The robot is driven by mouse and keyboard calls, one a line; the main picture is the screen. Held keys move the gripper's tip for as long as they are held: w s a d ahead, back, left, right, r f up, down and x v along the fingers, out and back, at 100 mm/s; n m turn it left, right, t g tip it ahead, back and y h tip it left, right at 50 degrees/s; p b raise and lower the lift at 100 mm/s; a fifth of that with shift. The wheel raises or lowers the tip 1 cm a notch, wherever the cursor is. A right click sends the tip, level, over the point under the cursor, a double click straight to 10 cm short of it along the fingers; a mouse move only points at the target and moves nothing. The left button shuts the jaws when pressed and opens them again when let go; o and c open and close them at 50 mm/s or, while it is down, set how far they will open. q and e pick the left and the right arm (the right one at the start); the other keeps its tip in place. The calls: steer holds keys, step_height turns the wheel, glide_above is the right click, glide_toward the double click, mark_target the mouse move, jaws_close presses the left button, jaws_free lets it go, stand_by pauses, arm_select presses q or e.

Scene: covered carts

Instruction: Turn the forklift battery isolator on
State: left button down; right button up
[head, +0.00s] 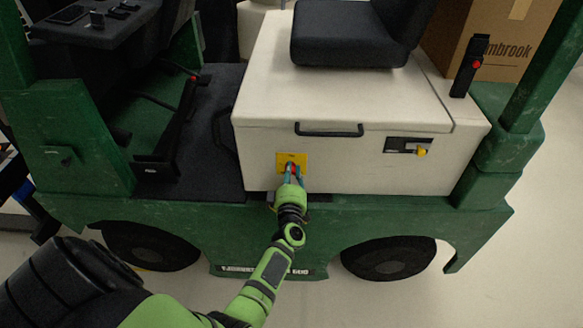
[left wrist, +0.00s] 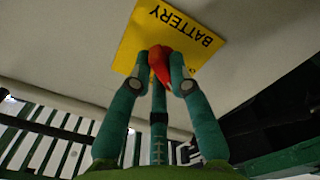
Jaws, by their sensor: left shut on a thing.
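The battery isolator is a red knob (left wrist: 161,62) on a yellow plate (head: 284,159) on the cream front panel of the forklift's seat box. In the left wrist view the plate (left wrist: 135,35) reads "BATTERY", upside down. My left gripper (head: 293,172) reaches up to the plate from below. In the left wrist view its fingers (left wrist: 162,78) are closed on the red knob from both sides and hide much of it. The knob's exact angle is hard to tell. My right gripper is not in view.
The green forklift (head: 400,215) fills the view. A black handle (head: 328,130) is above right of the plate, and a recessed latch with a yellow part (head: 421,151) is farther right. The seat (head: 350,35) and a cardboard box (head: 500,40) stand above. Pale floor is free in front.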

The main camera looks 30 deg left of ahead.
arm_select(q)
steer(key=m+p, duration=0.2)
steer(key=m, duration=0.3)
steer(key=shift+d+m, duration=0.1)
steer(key=shift+m, duration=0.2)
steer(key=m+p, duration=0.1)
steer(key=m, duration=0.2)
steer(key=shift+f, duration=0.1)
steer(key=shift+f+m+p, duration=0.1)
steer(key=shift+m+p, duration=0.25)
steer(key=shift+m, duration=0.95)
steer(key=c, duration=1.1)
jaws_free()
steer(key=shift+c, duration=0.2)
